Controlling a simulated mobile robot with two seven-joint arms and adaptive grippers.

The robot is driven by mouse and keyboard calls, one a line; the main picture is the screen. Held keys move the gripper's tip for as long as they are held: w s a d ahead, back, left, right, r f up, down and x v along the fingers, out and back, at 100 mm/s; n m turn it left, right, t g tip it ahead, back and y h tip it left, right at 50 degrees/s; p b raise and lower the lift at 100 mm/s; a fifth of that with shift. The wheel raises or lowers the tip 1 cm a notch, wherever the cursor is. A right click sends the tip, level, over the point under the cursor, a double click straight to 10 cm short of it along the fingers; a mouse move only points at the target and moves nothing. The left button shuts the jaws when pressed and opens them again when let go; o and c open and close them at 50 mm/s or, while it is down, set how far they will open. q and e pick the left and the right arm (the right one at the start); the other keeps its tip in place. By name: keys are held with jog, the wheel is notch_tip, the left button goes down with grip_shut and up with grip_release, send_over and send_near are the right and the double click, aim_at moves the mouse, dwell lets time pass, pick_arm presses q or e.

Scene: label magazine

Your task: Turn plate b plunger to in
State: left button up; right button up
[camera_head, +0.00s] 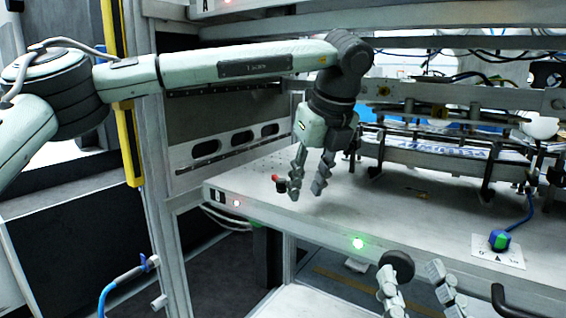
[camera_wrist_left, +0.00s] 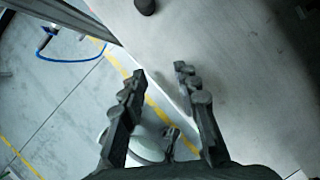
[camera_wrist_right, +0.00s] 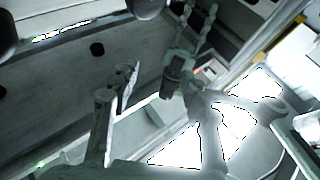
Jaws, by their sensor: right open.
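In the head view a small red-tipped knob with a dark base (camera_head: 280,183) stands near the front left of the grey shelf; I cannot tell whether it is the plate b plunger or which way it is set. My left gripper (camera_head: 305,193) points down just right of it, fingers apart and empty. In the left wrist view the left fingers (camera_wrist_left: 160,72) are spread, with a dark round part (camera_wrist_left: 145,6) beyond them at the top edge.
A blue-green knob (camera_head: 500,240) with a blue cable stands on a white marked plate (camera_head: 497,252) at the right. A green light (camera_head: 358,243) glows on the shelf front (camera_head: 310,226). A rail assembly (camera_head: 455,160) crosses the back. The middle shelf surface is mostly clear.

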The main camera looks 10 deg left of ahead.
aim_at(276, 177)
pick_arm(q)
jog(key=shift+w+a, duration=0.3)
jog(key=w+a, duration=0.4)
jog(key=w, duration=0.1)
jog(key=w+a+p, duration=0.1)
jog(key=w+a, duration=0.1)
jog(key=w, duration=0.1)
jog(key=shift+w+a, duration=0.1)
jog(key=shift+a, duration=0.15)
jog(key=shift+w+a+f, duration=0.15)
jog(key=shift+w+f, duration=0.15)
jog(key=shift+f, duration=0.2)
pick_arm(e)
jog(key=shift+a+f+g, duration=0.3)
jog(key=shift+f+g, duration=0.4)
jog(key=shift+f, duration=0.1)
pick_arm(q)
jog(key=shift+c, duration=0.2)
grip_shut()
pick_arm(e)
jog(key=shift+w, duration=0.1)
